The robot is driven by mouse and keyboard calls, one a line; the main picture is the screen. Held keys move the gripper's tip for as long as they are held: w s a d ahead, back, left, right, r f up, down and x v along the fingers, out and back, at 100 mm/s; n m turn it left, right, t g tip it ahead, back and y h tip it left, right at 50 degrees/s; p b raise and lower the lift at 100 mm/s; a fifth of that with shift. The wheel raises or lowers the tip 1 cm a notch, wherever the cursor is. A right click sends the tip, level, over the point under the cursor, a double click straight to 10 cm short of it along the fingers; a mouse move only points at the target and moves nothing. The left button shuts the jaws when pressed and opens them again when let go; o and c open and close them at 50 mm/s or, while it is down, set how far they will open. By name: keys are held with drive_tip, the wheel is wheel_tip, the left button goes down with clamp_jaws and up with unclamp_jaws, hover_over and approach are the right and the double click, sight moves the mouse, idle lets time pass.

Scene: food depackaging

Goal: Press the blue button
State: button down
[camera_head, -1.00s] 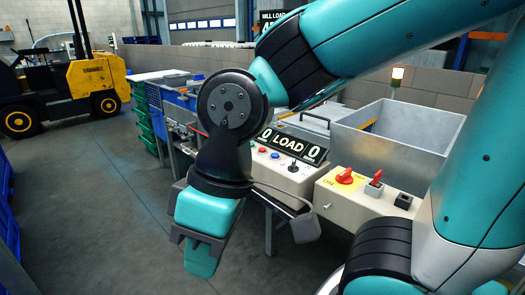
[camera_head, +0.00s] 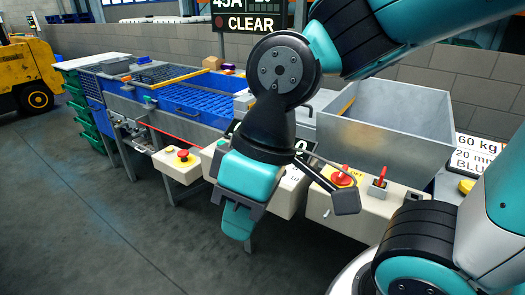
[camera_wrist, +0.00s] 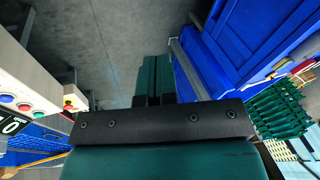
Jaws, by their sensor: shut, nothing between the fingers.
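The blue button (camera_wrist: 7,98) shows at the left edge of the wrist view, on a pale control panel (camera_wrist: 30,88). A red button (camera_wrist: 25,107) sits beside it. In the head view, my gripper and wrist cover much of this panel (camera_head: 208,158), and I cannot make out the blue button clearly there. My gripper (camera_head: 237,225) points downward in front of the panel. Its teal fingers are shut with nothing between them, as the wrist view (camera_wrist: 152,75) also shows. The fingers are apart from the blue button.
A box with a red emergency knob (camera_head: 183,155) stands left of the panel. A box with red switches (camera_head: 380,183) and a grey metal bin (camera_head: 390,130) stand to the right. A blue sorting table (camera_head: 190,105) runs behind. The floor at left (camera_head: 80,220) is clear.

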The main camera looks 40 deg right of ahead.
drive_tip(key=w+d+m+t+p, duration=0.2)
drive_tip(key=w+d+m, duration=0.15)
drive_tip(key=w, duration=0.75)
drive_tip(key=w+d+m+t+p, duration=0.3)
drive_tip(key=w+m, duration=0.2)
drive_tip(key=w, duration=0.5)
drive_tip(key=w+d+f+m+t+h+p, duration=0.1)
drive_tip(key=w+d+f+m+t+h, duration=0.1)
drive_tip(key=w+d, duration=0.5)
drive_tip(key=w+d+f+m+t+h+p, duration=0.2)
drive_tip(key=w+d+f+m, duration=0.3)
drive_tip(key=d, duration=0.8)
drive_tip(key=w+m, duration=0.1)
drive_tip(key=w, duration=0.1)
drive_tip(key=shift+w+d+h+p, duration=0.25)
drive_tip(key=shift+w+h+p, duration=0.05)
drive_tip(key=shift+w+h, duration=0.1)
drive_tip(key=shift+f, duration=0.1)
wheel_tip(320, 180, down, 9)
drive_tip(key=b, duration=0.6)
